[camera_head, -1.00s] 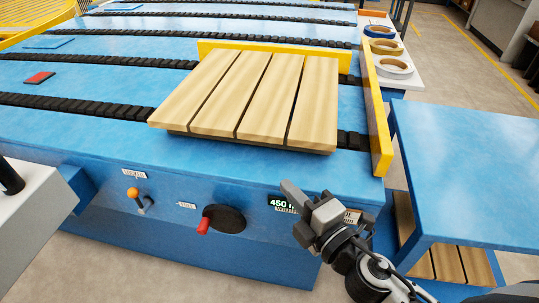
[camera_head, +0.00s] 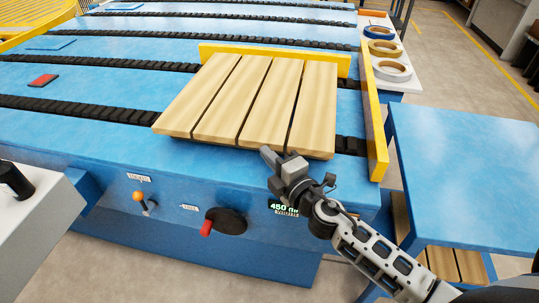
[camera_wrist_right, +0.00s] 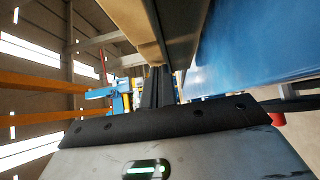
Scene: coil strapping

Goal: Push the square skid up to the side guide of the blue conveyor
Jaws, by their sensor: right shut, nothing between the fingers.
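The square skid (camera_head: 252,100), made of pale wooden planks, lies flat on the blue conveyor (camera_head: 105,150). A yellow guide (camera_head: 272,57) runs along its far edge, with little or no gap visible. Another yellow guide (camera_head: 376,125) stands to its right, with a strip of conveyor between. My right gripper (camera_head: 269,157) is shut and empty at the skid's near edge; I cannot tell whether it touches. In the right wrist view the shut fingers (camera_wrist_right: 159,87) point toward the underside and edge of the skid (camera_wrist_right: 181,30). My left gripper is out of view.
Black chain strips (camera_head: 85,108) cross the conveyor. A red block (camera_head: 43,80) lies at the left. The front panel carries an orange-knobbed lever (camera_head: 138,197) and a red-handled dial (camera_head: 207,228). A blue table (camera_head: 470,175) stands right, with rolls of strap (camera_head: 391,70) behind.

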